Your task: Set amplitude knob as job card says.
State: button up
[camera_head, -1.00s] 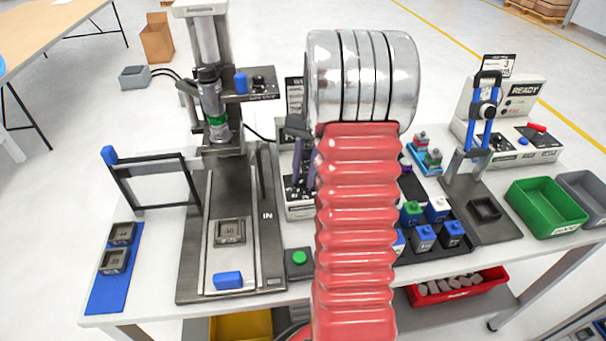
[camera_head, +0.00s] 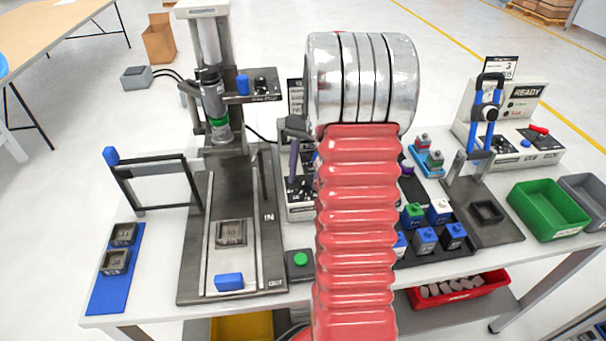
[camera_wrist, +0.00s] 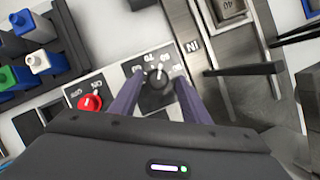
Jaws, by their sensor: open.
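The amplitude knob (camera_wrist: 158,86) is a black dial with a white pointer mark on a control panel, ringed by small printed numbers that are hard to read. My gripper (camera_wrist: 158,79) is open, with its two purple fingers on either side of the knob; I cannot tell whether they touch it. In the head view my gripper (camera_head: 295,150) is over the control unit (camera_head: 298,208), largely hidden behind my red arm. A card (camera_head: 295,90) stands behind the unit; its text is unreadable and partly covered.
A red switch (camera_wrist: 90,103) sits beside the knob. A press (camera_head: 212,100) with a steel bed stands to the left, its green button (camera_head: 299,259) at the front. A dark tray of coloured blocks (camera_head: 462,262) and a green bin (camera_head: 548,208) are to the right.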

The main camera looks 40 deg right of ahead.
jog(key=shift+r, duration=0.1)
jog(key=v, duration=1.3)
jog(key=shift+d+r, duration=0.2)
jog(key=shift+w, duration=0.1)
jog(key=s+a+r+n+t, duration=0.25)
jog(key=s+r, duration=0.25)
jog(key=s, duration=0.3)
jog(key=f+n+t, duration=0.1)
jog(key=n, duration=0.4)
jog(key=f+n+t+h, duration=0.1)
jog(key=f+n, duration=0.1)
jog(key=n, duration=0.2)
jog(key=f+n+t+h, duration=0.1)
jog(key=f+n, duration=0.1)
jog(key=n, duration=0.3)
jog(key=shift+s+a+n, duration=0.25)
jog(key=shift+a+n, duration=0.1)
